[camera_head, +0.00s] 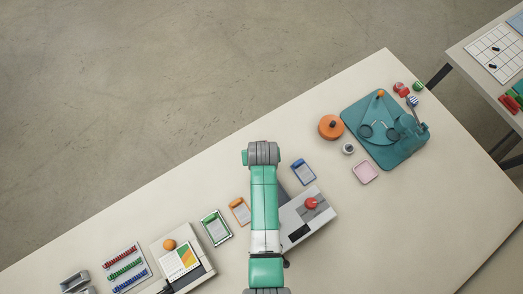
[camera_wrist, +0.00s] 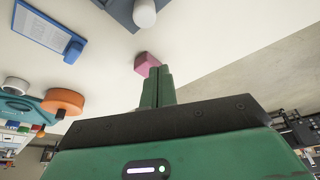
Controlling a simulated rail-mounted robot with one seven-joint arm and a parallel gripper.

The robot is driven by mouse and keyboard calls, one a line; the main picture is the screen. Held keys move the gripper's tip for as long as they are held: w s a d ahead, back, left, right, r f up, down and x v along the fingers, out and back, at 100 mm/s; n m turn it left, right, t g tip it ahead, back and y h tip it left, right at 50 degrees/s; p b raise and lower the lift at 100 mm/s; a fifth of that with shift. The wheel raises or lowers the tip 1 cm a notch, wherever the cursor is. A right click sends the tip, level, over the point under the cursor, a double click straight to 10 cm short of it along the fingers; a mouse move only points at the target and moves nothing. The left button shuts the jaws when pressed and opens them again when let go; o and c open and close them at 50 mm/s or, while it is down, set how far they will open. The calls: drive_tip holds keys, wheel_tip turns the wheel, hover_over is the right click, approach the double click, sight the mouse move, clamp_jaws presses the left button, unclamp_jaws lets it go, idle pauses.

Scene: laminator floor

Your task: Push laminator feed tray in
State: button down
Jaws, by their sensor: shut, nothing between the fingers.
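The machine I take as the laminator (camera_head: 320,216) is a pale box with a grey panel and a red knob, right of my arm in the head view. Its left side is hidden by my arm. In the wrist view a flat grey piece (camera_wrist: 118,9), likely the feed tray, shows at the top edge with a white rounded knob (camera_wrist: 144,13) at its end. My gripper (camera_wrist: 157,72) is shut and empty, its green fingers pointing toward the tray side and apart from the knob. The head view hides the fingertips under the arm.
A pink block (camera_wrist: 146,62) is close by the fingertips; contact is unclear. A blue clipboard (camera_wrist: 48,24) and an orange disc (camera_wrist: 63,101) lie to the left. In the head view an orange-clipped board (camera_head: 240,211) lies left of my arm. Floor (camera_head: 180,80) beyond the table is clear.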

drive_tip(key=x, duration=0.3)
drive_tip(key=shift+w+f+b, duration=0.1)
drive_tip(key=shift+f+b, duration=0.25)
drive_tip(key=s+p, duration=0.1)
drive_tip(key=s, duration=0.2)
drive_tip(key=shift+s+d+r+p, duration=0.1)
drive_tip(key=shift+d+r+p, duration=0.05)
drive_tip(key=shift+r+p, duration=0.2)
drive_tip(key=shift+s+f, duration=0.15)
drive_tip(key=shift+s, duration=0.25)
